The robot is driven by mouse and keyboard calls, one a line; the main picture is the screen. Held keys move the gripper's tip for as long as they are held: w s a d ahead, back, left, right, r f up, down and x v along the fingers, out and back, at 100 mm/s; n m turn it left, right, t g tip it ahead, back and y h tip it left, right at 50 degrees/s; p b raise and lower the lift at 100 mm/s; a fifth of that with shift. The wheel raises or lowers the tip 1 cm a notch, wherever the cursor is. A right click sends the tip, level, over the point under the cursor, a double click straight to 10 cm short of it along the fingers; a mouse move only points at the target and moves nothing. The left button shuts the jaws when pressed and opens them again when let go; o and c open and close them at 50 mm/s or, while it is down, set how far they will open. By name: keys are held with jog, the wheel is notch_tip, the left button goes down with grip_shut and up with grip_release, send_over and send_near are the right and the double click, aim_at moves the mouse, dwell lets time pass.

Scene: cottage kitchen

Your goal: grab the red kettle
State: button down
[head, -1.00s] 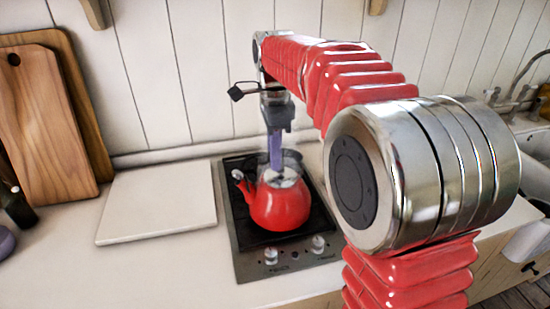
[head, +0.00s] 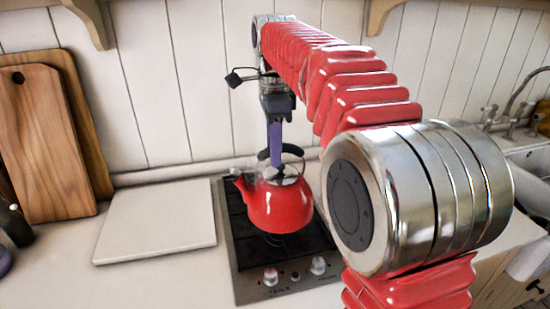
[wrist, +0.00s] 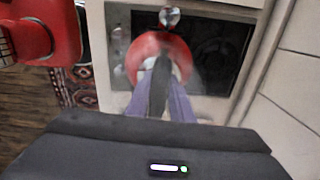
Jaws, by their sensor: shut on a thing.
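The red kettle (head: 276,205) hangs a little above the black hob in the head view, roughly upright, with its spout to the left. My gripper (head: 275,155) comes down from above, its purple fingers shut on the kettle's dark handle. In the wrist view, the red kettle (wrist: 135,58) shows beyond my gripper (wrist: 160,95), with the black handle between the two purple fingers. Part of the handle is hidden by the fingers.
The hob (head: 240,262) has knobs along its front edge. A pale board (head: 157,222) lies on the counter to the left. Wooden cutting boards (head: 45,150) lean against the wall. A sink (head: 530,180) is at the right.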

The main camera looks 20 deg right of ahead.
jog(key=shift+r, duration=1.15)
